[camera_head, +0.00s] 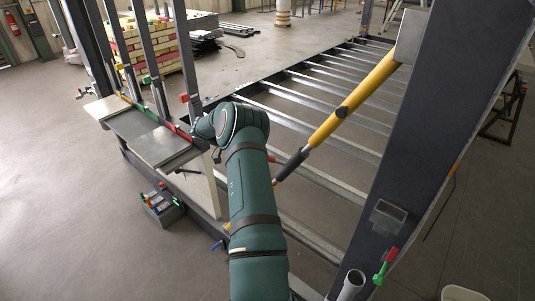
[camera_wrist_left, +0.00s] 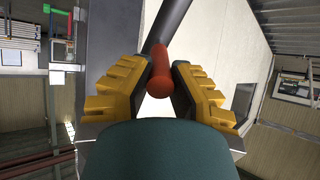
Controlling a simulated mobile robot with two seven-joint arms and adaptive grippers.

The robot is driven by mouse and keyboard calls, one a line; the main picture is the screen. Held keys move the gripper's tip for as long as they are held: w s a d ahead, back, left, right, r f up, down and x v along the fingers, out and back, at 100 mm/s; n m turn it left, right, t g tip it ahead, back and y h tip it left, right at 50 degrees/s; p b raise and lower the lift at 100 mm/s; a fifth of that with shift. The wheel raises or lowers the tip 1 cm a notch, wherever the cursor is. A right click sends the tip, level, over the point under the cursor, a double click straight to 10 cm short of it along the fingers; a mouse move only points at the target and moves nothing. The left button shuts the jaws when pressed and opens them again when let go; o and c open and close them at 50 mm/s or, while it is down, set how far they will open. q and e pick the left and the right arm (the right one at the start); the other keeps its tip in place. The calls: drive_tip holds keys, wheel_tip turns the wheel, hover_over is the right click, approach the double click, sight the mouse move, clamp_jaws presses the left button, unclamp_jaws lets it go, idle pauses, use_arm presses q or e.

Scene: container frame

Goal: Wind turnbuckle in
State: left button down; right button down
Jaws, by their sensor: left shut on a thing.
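A long yellow tube (camera_head: 358,93) with a dark collar near its middle and grey ends slants from a pale bracket on the dark post down to the left; it may be the turnbuckle, but I cannot be sure. My left arm reaches up the middle of the head view, and its wrist hides the gripper there. In the left wrist view my left gripper (camera_wrist_left: 172,85) has its yellow fingers closed on either side of an orange-red rounded handle (camera_wrist_left: 160,72). A dark grey rod (camera_wrist_left: 168,25) runs up behind the handle. My right gripper is not in view.
The dark post (camera_head: 440,130) fills the right side, with a red-green handle (camera_head: 386,266) low on it. Frame crossbars (camera_head: 325,188) lie beyond my arm. A grey shelf (camera_head: 150,137) with coloured clamps stands left, and a tool box (camera_head: 160,207) sits on the floor. Open floor lies at left.

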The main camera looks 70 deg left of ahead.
use_arm(q)
drive_tip(key=shift+w, duration=0.2)
idle(0.3)
drive_tip(key=c, duration=0.8)
unclamp_jaws()
drive_tip(key=shift+w+f, duration=0.1)
drive_tip(key=shift+a, duration=0.1)
drive_tip(key=v, duration=1.2)
